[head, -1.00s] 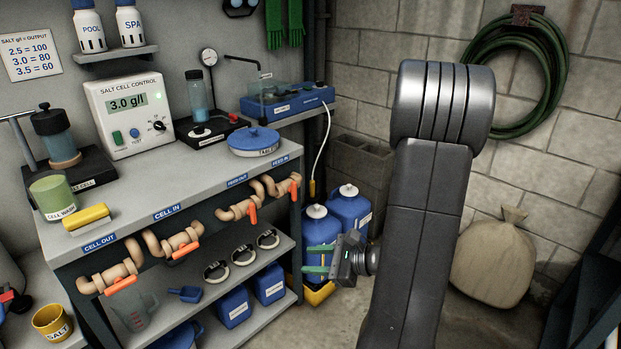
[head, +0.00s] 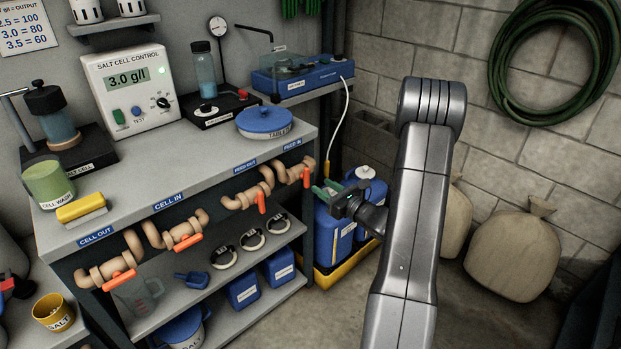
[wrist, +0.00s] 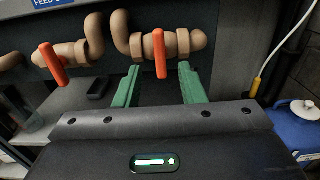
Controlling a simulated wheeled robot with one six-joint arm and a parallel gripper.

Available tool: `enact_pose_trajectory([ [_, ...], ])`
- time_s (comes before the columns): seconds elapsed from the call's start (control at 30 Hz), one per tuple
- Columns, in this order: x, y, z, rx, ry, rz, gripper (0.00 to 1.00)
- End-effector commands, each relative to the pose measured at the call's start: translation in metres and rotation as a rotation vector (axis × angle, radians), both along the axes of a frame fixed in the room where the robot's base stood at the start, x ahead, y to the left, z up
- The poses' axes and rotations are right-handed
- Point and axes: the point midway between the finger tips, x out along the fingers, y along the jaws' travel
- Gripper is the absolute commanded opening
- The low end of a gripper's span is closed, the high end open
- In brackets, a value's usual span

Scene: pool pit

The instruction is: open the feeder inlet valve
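The feeder inlet valve sits under the "FEED IN" label (head: 293,143) at the right end of the bench's front. Its orange handle (head: 306,177) hangs down across the tan pipe (head: 290,172). My gripper (head: 323,189) is just right of and below the handle in the head view. In the wrist view, the green fingers of my gripper (wrist: 159,72) are spread apart and empty. The inlet handle (wrist: 160,55) shows between and ahead of the fingertips. I cannot tell how deep the gap to it is.
The feed-out handle (head: 262,202) hangs left of the inlet one and also shows in the wrist view (wrist: 52,63). Blue jugs (head: 335,228) stand in a yellow tray below my gripper. A white hose (head: 343,118) runs down at the bench's right end.

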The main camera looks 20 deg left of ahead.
Motion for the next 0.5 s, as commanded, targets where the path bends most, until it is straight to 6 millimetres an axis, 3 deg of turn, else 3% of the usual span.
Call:
enact_pose_trajectory([
  [0.2,0.015,0.040,0.000,0.000,0.000,0.003,0.36],
  [0.5,0.025,0.062,0.000,-0.001,0.000,0.000,0.36],
])
